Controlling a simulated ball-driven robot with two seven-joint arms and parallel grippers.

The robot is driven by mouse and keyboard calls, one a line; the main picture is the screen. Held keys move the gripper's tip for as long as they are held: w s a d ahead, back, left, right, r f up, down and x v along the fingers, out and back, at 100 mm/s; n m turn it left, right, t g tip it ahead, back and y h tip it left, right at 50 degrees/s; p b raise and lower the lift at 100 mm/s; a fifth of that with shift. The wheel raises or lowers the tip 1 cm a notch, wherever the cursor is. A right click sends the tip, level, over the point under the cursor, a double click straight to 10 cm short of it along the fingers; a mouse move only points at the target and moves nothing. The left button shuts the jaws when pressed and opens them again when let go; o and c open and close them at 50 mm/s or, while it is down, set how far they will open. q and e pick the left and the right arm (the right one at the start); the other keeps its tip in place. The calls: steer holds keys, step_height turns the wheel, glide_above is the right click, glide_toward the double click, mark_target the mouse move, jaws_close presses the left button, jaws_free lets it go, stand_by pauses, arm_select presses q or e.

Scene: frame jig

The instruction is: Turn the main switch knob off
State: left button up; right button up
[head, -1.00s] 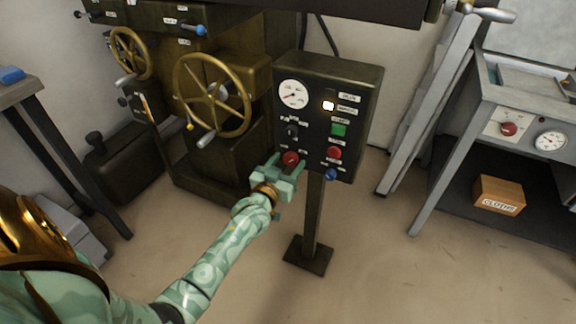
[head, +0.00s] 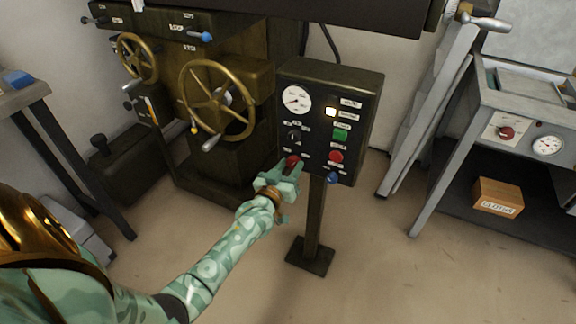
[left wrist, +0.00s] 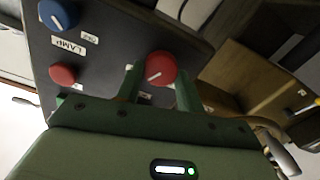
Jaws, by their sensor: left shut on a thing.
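A dark control panel (head: 368,100) stands on a post. A round red knob (head: 292,162) sits at its lower left, and it also shows in the left wrist view (left wrist: 161,67) with a white pointer mark toward the picture's lower left. My left gripper (head: 287,171) is at this knob, its two green fingers (left wrist: 158,88) on either side of it and shut on it. The knob's label is mostly hidden, so I cannot read it. My right gripper is not in view.
The panel also carries a gauge (head: 296,100), a lit lamp (head: 331,112), a green button (head: 341,135), a black knob (head: 294,138), a red button (head: 336,156) and a blue knob (head: 332,178). A brass handwheel (head: 217,100) is close at left. Floor around the post is clear.

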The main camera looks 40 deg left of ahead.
arm_select(q)
steer(key=shift+r+n+p, duration=0.15)
steer(key=shift+n+p, duration=0.35)
steer(key=shift+n, duration=0.9)
steer(key=n+p, duration=0.1)
steer(key=n, duration=0.1)
steer(key=shift+a+n, duration=0.1)
steer(key=shift+n, duration=0.3)
steer(key=n, duration=0.3)
steer(key=shift+s+f+n+p, duration=0.1)
steer(key=shift+f+n+p, duration=0.2)
steer(key=shift+p, duration=0.1)
steer(key=n, duration=0.2)
steer(key=shift+n, duration=0.3)
steer(key=shift+f+n, duration=0.15)
steer(key=shift+n, duration=1.65)
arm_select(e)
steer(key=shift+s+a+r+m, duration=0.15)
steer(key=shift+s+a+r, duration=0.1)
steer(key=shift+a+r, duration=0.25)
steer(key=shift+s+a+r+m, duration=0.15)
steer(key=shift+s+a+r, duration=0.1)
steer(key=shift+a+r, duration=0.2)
